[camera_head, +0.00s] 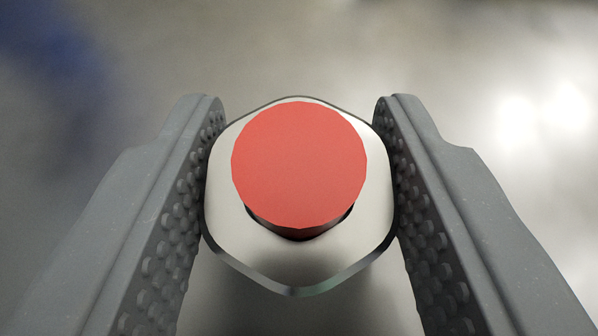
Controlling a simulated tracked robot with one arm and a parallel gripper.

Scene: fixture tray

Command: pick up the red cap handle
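The red cap handle shows a round, flat red top (299,164) above a pale metallic, roughly hexagonal body (298,262) with rounded corners. It sits in the middle of the camera view, between the two fingers of my gripper (299,180). The grey fingers have studded inner pads. The left pad meets the left side of the metallic body and the right pad meets its right side, with no clear gap on either side. The lower part of the handle is hidden beneath its body.
The background is a blurred grey surface with bright reflections (540,110) at the right. A blurred dark blue patch (60,60) lies at the upper left. No other object stands close to the fingers.

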